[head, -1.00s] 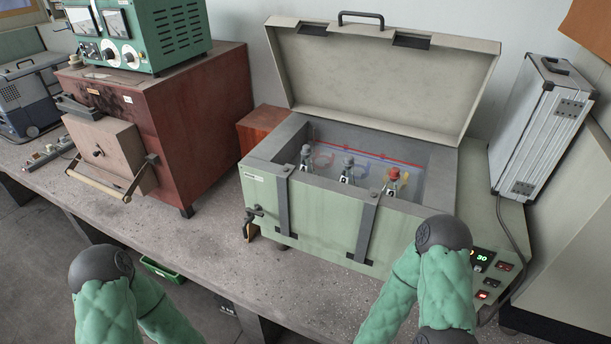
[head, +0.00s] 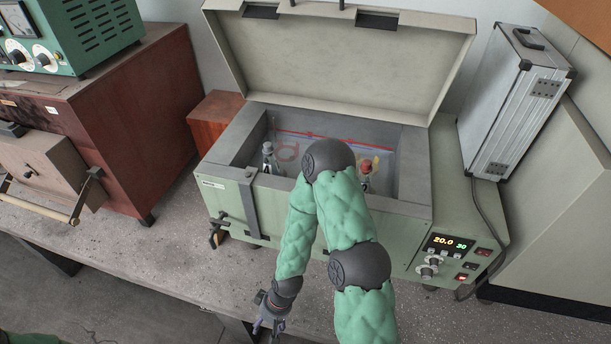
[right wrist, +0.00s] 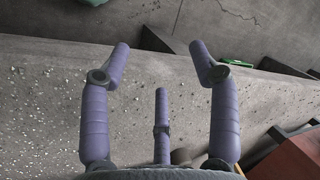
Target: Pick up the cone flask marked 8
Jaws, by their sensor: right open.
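The cone flasks stand in the open water bath (head: 320,203) in the head view. A flask with a grey cap (head: 268,157) is at the left, and a flask with a red cap (head: 366,174) is further right. The one between them is hidden behind my right arm. I cannot read any number on them. My right gripper (head: 266,322) is low in front of the bath, by the bench's front edge. It is open and empty in the right wrist view (right wrist: 159,55), with bench and floor beyond its fingers. My left gripper is out of view.
The bath's lid (head: 345,55) stands open behind it. Clamps and a control panel (head: 447,253) are on the bath's front. A red-brown furnace (head: 125,110) is at left, an aluminium case (head: 515,100) at right. Bare bench (head: 170,245) lies in front.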

